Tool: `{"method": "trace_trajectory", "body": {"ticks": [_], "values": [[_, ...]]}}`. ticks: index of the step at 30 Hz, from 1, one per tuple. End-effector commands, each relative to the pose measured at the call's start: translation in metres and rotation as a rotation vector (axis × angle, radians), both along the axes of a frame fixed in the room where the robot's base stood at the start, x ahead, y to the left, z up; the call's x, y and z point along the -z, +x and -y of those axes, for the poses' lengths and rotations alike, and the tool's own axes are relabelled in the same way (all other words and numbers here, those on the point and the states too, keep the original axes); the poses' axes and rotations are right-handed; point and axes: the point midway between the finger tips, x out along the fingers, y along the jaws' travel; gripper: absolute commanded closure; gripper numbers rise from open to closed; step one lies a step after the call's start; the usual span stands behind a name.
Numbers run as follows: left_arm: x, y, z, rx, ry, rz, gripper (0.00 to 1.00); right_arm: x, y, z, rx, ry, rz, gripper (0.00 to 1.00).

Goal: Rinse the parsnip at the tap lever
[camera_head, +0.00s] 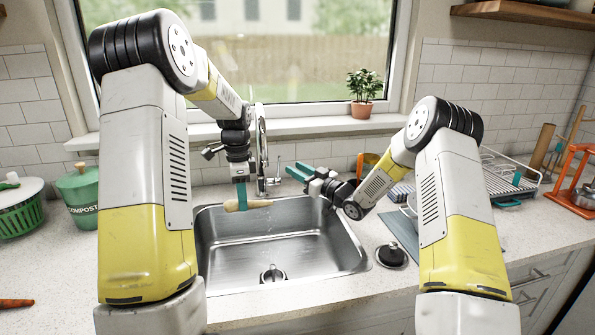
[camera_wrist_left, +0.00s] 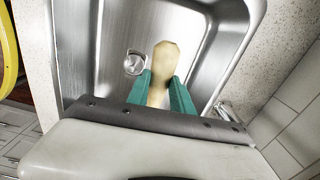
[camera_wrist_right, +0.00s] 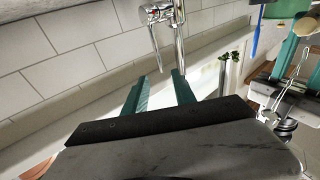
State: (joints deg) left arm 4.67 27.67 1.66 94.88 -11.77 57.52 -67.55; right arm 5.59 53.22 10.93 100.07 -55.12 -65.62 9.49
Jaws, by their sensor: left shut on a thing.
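The pale tan parsnip (camera_head: 233,206) is held level over the left part of the sink basin. My left gripper (camera_head: 242,196) is shut on it, with teal fingers on both sides; the left wrist view shows the parsnip (camera_wrist_left: 161,62) sticking out past the fingertips. The chrome tap (camera_head: 262,150) stands behind the basin, with its lever (camera_head: 277,170) low on its right side. The lever also shows in the right wrist view (camera_wrist_right: 154,13). My right gripper (camera_head: 296,172) is open and empty, right of the lever and apart from it, fingers pointing toward the tap.
The steel sink (camera_head: 215,245) has a drain at its bottom. A loose drain plug (camera_head: 390,256) lies on the counter to its right. A green compost bin (camera_head: 80,195) stands left, a dish rack (camera_head: 515,185) right. A potted plant (camera_head: 363,92) stands on the sill.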

Motion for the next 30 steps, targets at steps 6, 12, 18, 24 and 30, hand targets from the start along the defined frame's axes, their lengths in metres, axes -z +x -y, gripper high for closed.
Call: {"method": "trace_trajectory", "body": {"ticks": [6,12,18,24,30], "values": [[0.0,0.0,0.0,0.0,0.0,0.0,1.0,0.0,0.0,0.0,0.0,0.0,0.0,0.68],[0.0,0.0,0.0,0.0,0.0,0.0,1.0,0.0,0.0,0.0,-0.001,-0.001,0.001,0.74],[0.0,0.0,0.0,0.0,0.0,0.0,1.0,0.0,-0.006,-0.004,0.017,-0.037,0.06,1.0],[0.0,0.0,0.0,0.0,0.0,0.0,1.0,0.002,-0.024,-0.012,0.104,-0.186,0.268,1.0],[0.0,0.0,0.0,0.0,0.0,0.0,1.0,0.006,-0.045,-0.013,0.235,-0.418,0.511,1.0]]}}
